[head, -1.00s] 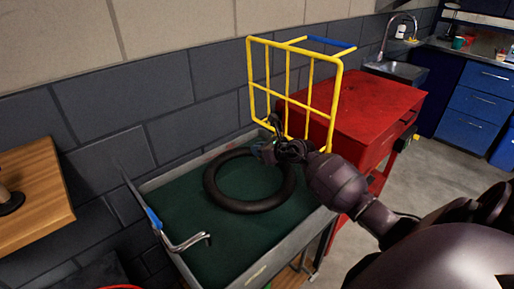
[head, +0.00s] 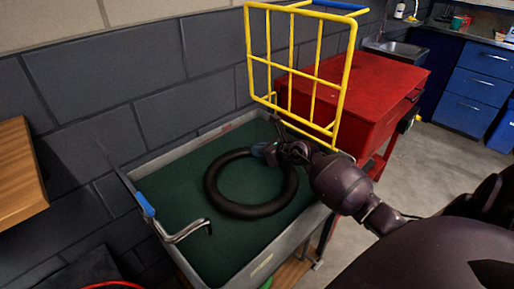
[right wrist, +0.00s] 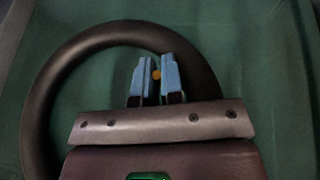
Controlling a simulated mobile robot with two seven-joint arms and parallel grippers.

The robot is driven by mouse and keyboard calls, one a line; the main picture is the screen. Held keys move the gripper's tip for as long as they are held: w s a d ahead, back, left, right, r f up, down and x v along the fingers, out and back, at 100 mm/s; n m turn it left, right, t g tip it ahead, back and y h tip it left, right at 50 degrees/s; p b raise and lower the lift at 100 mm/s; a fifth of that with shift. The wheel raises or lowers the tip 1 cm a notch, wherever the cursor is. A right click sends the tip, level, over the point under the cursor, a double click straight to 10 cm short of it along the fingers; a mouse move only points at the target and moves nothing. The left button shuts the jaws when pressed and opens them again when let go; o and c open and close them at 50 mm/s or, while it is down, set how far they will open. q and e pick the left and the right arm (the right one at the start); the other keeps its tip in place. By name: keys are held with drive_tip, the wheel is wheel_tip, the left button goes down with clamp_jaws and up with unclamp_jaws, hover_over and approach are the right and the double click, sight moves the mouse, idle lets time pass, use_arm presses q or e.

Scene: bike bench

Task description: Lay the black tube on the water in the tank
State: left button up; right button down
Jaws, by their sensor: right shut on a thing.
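The black tube (head: 212,184) is a ring lying flat, or nearly so, over the dark green water in the grey tank (head: 295,238). I cannot tell whether it touches the water. My right gripper (head: 262,151) is at the ring's far right part, inside the tank's outline. In the right wrist view the blue fingers (right wrist: 154,72) are close together at the upper right of the tube (right wrist: 45,90), shut on it. My left gripper is not in view.
A yellow rack (head: 315,80) stands behind the tank, by a red cabinet (head: 365,85). A bent metal tool with a blue part (head: 185,233) hangs over the tank's left rim. A wooden top (head: 18,170) is at left.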

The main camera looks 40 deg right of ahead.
idle(0.3)
drive_tip(key=c, duration=1.2)
unclamp_jaws()
drive_tip(key=shift+f, duration=0.1)
drive_tip(key=shift+s, duration=0.1)
drive_tip(key=p+v, duration=0.2)
drive_tip(key=v, duration=0.8)
drive_tip(key=shift+s+d, duration=0.1)
drive_tip(key=shift+s, duration=0.2)
